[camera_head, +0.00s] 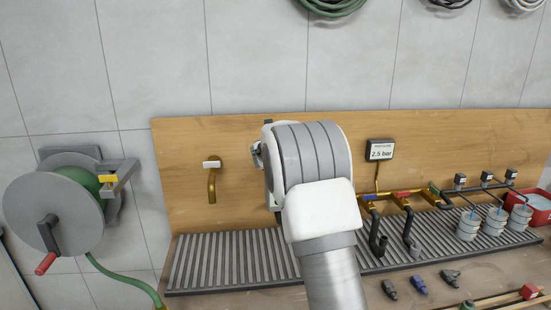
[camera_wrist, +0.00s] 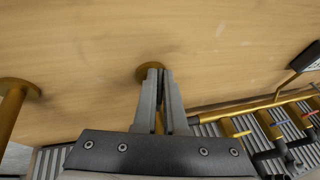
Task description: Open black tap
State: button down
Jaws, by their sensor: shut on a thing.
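In the wrist view my gripper (camera_wrist: 162,75) is shut at a brass tap on the wooden board. The tap's round brass flange (camera_wrist: 146,73) shows behind the fingertips, and a strip of its brass pipe (camera_wrist: 158,123) shows between the fingers. The fingers cover its handle, so I cannot make out the handle's colour or angle. In the head view my arm and wrist hide this tap and the fingers. A second brass tap (camera_head: 211,185) with a white handle (camera_head: 211,164) is on the board to the left; its pipe also shows in the wrist view (camera_wrist: 12,110).
A slatted drain grate (camera_head: 225,262) runs below the board. To the right are a brass manifold (camera_head: 388,198) with coloured handles, a 2.5 bar display (camera_head: 380,150) and several grey cups (camera_head: 468,226). A hose reel (camera_head: 55,205) with green hose stands left.

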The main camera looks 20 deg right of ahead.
jog(key=shift+f, duration=0.1)
jog(key=c, duration=1)
grip_release()
jog(key=b+v, duration=0.1)
jog(key=v, duration=1.6)
jog(key=shift+s+r, duration=0.2)
